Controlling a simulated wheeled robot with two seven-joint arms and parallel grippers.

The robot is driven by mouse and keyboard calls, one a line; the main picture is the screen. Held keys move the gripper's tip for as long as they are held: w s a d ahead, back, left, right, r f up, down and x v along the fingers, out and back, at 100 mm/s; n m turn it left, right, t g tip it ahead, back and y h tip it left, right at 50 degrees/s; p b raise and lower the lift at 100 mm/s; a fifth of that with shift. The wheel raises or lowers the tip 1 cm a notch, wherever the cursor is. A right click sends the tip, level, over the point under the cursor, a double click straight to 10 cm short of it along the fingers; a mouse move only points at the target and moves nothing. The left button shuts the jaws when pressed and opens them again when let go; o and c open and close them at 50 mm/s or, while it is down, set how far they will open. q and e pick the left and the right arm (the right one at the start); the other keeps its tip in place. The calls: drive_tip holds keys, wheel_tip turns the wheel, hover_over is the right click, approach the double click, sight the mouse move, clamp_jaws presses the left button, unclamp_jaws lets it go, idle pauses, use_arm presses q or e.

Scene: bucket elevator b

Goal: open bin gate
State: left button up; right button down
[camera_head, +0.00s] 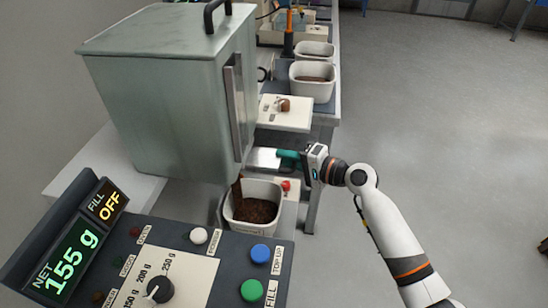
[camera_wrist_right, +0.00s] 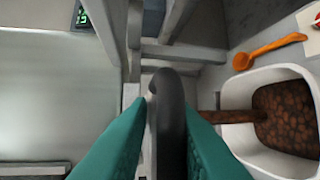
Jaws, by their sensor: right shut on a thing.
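The grey-green bin (camera_head: 165,100) stands at the left of the head view, with a dark lid handle on top. A flat metal gate plate (camera_head: 262,158) sticks out at its lower right. My right gripper (camera_head: 281,154) is at the outer end of this plate. In the right wrist view its teal fingers are shut on a dark gate handle (camera_wrist_right: 171,115). A brown stream (camera_head: 237,190) falls below the bin into a white tub (camera_head: 228,208) holding brown granules; the stream also shows in the right wrist view (camera_wrist_right: 225,116). My left gripper is not in view.
A control panel (camera_head: 190,265) in front shows 155 g and FILL OFF. More white tubs (camera_head: 312,88) stand on the bench behind. An orange scoop (camera_wrist_right: 270,52) lies near the tub in the right wrist view. The floor at right is clear.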

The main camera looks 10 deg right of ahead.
drive_tip(key=shift+s+d+f+g, duration=0.3)
drive_tip(key=shift+f, duration=0.25)
drive_tip(key=c, duration=1.5)
unclamp_jaws()
drive_tip(key=shift+w, duration=0.1)
drive_tip(key=shift+r, duration=0.2)
drive_tip(key=shift+b+v, duration=0.85)
drive_tip(key=shift+v, duration=5.15)
drive_tip(key=shift+f, duration=0.1)
